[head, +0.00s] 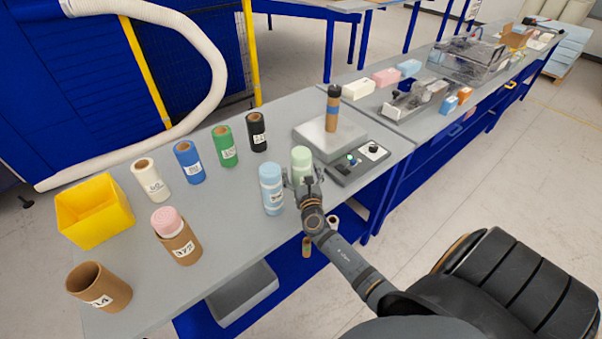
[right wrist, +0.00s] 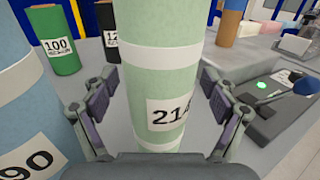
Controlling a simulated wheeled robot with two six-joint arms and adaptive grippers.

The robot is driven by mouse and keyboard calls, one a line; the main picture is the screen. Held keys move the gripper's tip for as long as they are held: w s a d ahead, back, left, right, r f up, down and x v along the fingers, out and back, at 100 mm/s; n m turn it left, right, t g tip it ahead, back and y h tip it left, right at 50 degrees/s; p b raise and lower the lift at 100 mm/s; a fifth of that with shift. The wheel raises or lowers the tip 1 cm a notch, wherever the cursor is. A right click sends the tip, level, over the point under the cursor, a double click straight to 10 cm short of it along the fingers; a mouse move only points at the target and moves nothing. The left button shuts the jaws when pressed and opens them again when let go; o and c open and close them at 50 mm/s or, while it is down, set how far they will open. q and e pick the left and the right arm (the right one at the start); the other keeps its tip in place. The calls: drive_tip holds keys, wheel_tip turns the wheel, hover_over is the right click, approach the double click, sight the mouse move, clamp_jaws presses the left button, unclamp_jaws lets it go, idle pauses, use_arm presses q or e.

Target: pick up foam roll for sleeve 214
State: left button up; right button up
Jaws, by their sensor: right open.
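The pale green foam roll (head: 301,157) stands upright on the table. In the right wrist view the green roll (right wrist: 158,75) fills the middle and has white bands and a label reading 214. My right gripper (head: 303,181) is at its near side. In the right wrist view the open fingers of my right gripper (right wrist: 162,98) lie on either side of the roll, with a visible gap at each. An open, empty-looking brown sleeve (head: 99,287) stands at the front left, its label partly legible and ending in 14. My left gripper is out of view.
A light blue roll (head: 271,190) stands close to the left of my right gripper. A brown sleeve (head: 177,240) with pink foam, a yellow bin (head: 95,212) and several coloured rolls stand further left. A control box (head: 358,164) and grey platform (head: 331,143) lie beyond the green roll.

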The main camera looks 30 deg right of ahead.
sight(302, 161)
drive_tip(key=shift+s+r, duration=0.15)
drive_tip(key=c, duration=1.3)
drive_tip(key=shift+o, duration=0.2)
drive_tip(key=shift+r, duration=0.4)
drive_tip(key=r, duration=0.1)
drive_tip(key=r+p, duration=0.2)
drive_tip(key=shift+s+a+r, duration=0.25)
drive_tip(key=shift+r, duration=0.05)
drive_tip(key=s+r, duration=0.1)
drive_tip(key=s+a+r+p, duration=0.1)
drive_tip(key=s+r, duration=0.1)
drive_tip(key=r, duration=0.1)
drive_tip(key=shift+a+p, duration=0.3)
drive_tip(key=shift+a, duration=0.1)
drive_tip(key=s+a+r+b, duration=0.1)
drive_tip(key=s+a+r, duration=0.3)
drive_tip(key=s, duration=0.4)
drive_tip(key=shift+s+a+r, duration=0.25)
drive_tip(key=shift+a+r, duration=0.05)
drive_tip(key=shift+a, duration=0.15)
